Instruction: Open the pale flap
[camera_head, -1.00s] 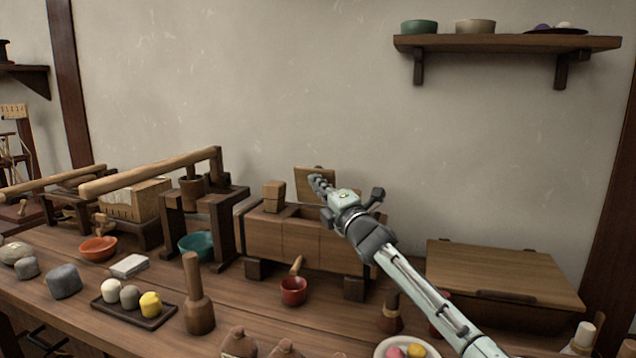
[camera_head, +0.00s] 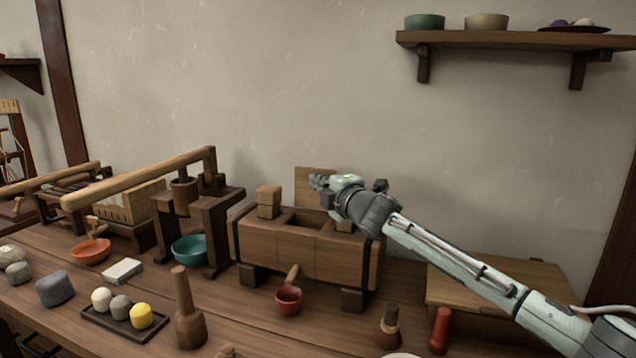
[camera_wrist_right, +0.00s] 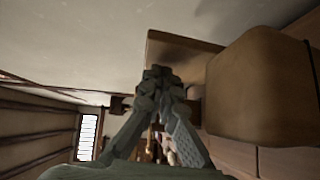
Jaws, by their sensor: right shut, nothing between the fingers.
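A pale wooden flap (camera_head: 309,189) stands upright at the back of a brown wooden box (camera_head: 272,243), above its dark opening (camera_head: 303,221). My right gripper (camera_head: 317,181) is shut and empty in front of the flap's right part and hides some of it. I cannot tell whether the fingers touch the flap. In the right wrist view, the fingertips (camera_wrist_right: 158,76) are together beside a brown panel (camera_wrist_right: 172,50), which looks like the flap. My left gripper is not in view.
A wooden block (camera_head: 268,202) stands on the box's left top; a large rounded block (camera_wrist_right: 262,88) is close in the right wrist view. A red cup (camera_head: 288,301) sits in front. A press (camera_head: 205,205) stands left, a low chest (camera_head: 535,275) right.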

